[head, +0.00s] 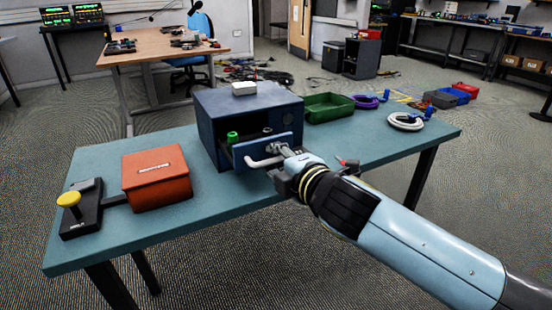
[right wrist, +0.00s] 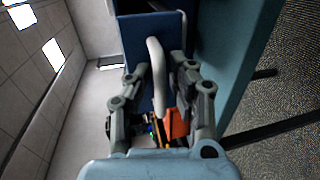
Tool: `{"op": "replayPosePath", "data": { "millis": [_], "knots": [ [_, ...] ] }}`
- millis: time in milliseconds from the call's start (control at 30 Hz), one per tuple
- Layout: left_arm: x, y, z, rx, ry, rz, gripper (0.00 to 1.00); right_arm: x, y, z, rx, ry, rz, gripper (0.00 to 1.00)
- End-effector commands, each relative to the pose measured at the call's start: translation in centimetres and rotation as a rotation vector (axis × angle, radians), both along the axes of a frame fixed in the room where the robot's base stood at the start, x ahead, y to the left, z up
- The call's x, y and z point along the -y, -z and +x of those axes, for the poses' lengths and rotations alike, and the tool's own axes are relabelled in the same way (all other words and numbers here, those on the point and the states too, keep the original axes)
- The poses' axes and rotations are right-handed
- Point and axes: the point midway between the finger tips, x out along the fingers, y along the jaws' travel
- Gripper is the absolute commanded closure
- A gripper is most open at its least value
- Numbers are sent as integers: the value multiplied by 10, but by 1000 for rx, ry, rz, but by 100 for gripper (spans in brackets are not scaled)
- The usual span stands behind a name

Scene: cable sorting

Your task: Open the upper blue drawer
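The blue drawer cabinet (head: 218,110) stands on the teal table. A blue drawer front (head: 284,139) stands out from it, and the drawer is at least partly open. A green cylinder (head: 233,137) and a dark round item show inside. Its pale curved handle (head: 262,162) faces the table's front edge. My right gripper (head: 283,151) is at the right part of this handle. In the right wrist view the handle (right wrist: 156,65) runs between the two fingers of the gripper (right wrist: 160,72), which lie close on both sides. My left gripper is not in view.
On the table (head: 225,205) are an orange-red box (head: 157,182), a black stand with a yellow knob (head: 69,199), a green tray (head: 328,107), and purple and white cable coils (head: 405,121). A small white box (head: 244,88) rests on the cabinet. The front middle of the table is clear.

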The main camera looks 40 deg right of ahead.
Motion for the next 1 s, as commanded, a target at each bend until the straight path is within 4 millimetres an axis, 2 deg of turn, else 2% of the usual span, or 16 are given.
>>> {"op": "replayPosePath", "data": {
  "millis": [167,267,500,700,833,1000],
  "knots": [
    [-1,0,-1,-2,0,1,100,-1,-1,-5,0,-1,0,79],
    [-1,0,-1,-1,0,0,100,-4,-3,-18,-2,-1,2,79],
    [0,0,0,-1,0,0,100,-17,-14,-69,-4,0,2,79],
    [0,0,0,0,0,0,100,-25,-22,-102,-3,0,2,79],
    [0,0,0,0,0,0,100,-27,-24,-112,-2,1,0,79],
    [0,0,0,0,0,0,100,-28,-26,-114,1,0,0,79]
  ]
}}
